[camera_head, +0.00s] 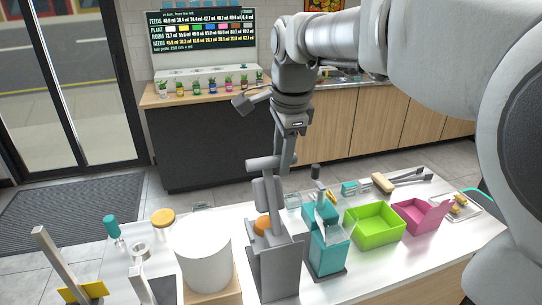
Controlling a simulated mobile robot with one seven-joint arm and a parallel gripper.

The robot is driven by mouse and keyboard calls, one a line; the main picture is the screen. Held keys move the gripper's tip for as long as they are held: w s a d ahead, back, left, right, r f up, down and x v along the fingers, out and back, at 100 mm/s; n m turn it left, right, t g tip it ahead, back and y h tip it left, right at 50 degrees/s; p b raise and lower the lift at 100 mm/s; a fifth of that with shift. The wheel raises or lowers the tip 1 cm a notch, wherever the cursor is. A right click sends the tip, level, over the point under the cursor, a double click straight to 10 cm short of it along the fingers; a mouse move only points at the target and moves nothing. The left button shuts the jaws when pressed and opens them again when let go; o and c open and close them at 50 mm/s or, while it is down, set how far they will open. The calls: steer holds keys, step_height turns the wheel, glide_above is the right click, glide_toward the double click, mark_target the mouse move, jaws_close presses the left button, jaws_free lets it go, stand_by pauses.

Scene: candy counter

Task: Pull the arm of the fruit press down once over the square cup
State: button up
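The grey upright machine (279,268) at the front middle of the white counter looks like the fruit press. A round orange piece shows on its left side (262,224). Grey bar-like parts rise above it, and I cannot tell clearly which of them is the press arm. My gripper (288,150) points down over the machine, close to these upper parts. I cannot tell whether it touches them, and its fingers are not clear enough to show open or shut. I cannot make out the square cup for certain; it may be hidden by the machine.
A teal machine (328,250) stands close on the right, with a green box (375,235) and a pink box (412,222) beyond. A white cylinder (203,262) stands close on the left. A teal-handled tool (111,226) and an orange-lidded jar (163,219) are farther left.

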steer(key=c, duration=0.4)
steer(key=shift+w+a+f+p, duration=0.2)
steer(key=shift+w+f, duration=0.15)
steer(key=shift+w, duration=0.4)
steer(key=shift+w+a+f+p, duration=0.25)
steer(key=shift+w+f, duration=0.1)
steer(key=shift+w, duration=0.45)
steer(key=shift+w+a+f+p, duration=0.2)
steer(key=shift+w+f, duration=0.15)
steer(key=shift+w, duration=0.4)
steer(key=shift+w+f, duration=0.1)
steer(key=shift+w+a+f, duration=0.3)
steer(key=shift+w+f, duration=0.5)
steer(key=shift+w, duration=0.1)
steer(key=shift+w+a+f, duration=0.25)
steer(key=shift+w+f, duration=0.5)
steer(key=shift+w, duration=0.1)
